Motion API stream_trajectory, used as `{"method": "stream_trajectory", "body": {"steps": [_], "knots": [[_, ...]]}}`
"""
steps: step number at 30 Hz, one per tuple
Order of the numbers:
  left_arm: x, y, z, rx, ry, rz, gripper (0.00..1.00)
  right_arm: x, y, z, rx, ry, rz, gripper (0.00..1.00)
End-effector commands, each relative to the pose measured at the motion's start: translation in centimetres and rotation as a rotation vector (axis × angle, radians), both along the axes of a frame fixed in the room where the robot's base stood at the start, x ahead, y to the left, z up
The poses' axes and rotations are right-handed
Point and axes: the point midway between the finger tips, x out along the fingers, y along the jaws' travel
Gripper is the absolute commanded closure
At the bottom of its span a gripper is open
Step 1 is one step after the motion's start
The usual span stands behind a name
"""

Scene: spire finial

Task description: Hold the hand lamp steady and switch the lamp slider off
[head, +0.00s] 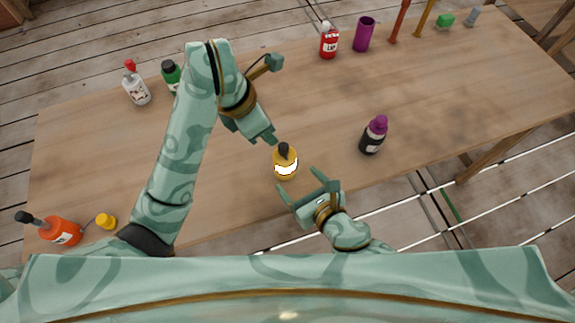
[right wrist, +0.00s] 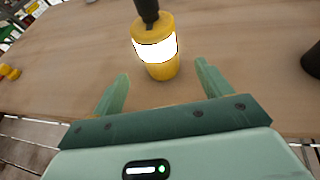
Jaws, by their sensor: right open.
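The hand lamp (head: 285,169) is a yellow cylinder with a glowing white band and a black top, standing upright on the table near its front edge. In the right wrist view the lamp (right wrist: 162,70) stands beyond my fingers, its band brightly lit. I cannot make out the slider. My right gripper (head: 298,181) is open and empty in front of the lamp, fingers pointing at it; in the right wrist view the fingers (right wrist: 160,82) are spread, apart from the lamp. My left gripper (head: 268,138) is just behind and left of the lamp, above the table; its finger gap is unclear.
On the wooden table (head: 325,110), a dark bottle with a purple cap (head: 373,134) stands right of the lamp. Several bottles and other items line the back edge. An orange bottle (head: 60,231) and a small yellow item (head: 106,221) are at front left.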

Motion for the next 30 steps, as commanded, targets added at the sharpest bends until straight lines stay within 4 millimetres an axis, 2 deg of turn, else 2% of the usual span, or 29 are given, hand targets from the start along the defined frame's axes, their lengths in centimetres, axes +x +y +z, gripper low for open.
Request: {"method": "stream_trajectory", "body": {"steps": [1,6,12,24,30], "knots": [[0.0,0.0,0.0,0.000,0.000,0.000,0.64,1.1,0.6,-0.4,0.000,-0.002,-0.002,0.23],[0.0,0.0,0.0,0.000,0.000,0.000,0.64,4.0,2.3,-1.8,0.001,-0.001,-0.002,0.23],[0.0,0.0,0.0,0.000,0.000,0.000,0.64,6.2,3.4,-2.9,0.001,-0.001,-0.002,0.23],[0.0,0.0,0.0,0.000,0.000,0.000,0.64,6.8,3.8,-3.2,0.000,0.000,-0.001,0.23],[0.0,0.0,0.0,0.000,0.000,0.000,0.64,6.8,3.8,-3.2,0.000,0.000,-0.001,0.74]]}}
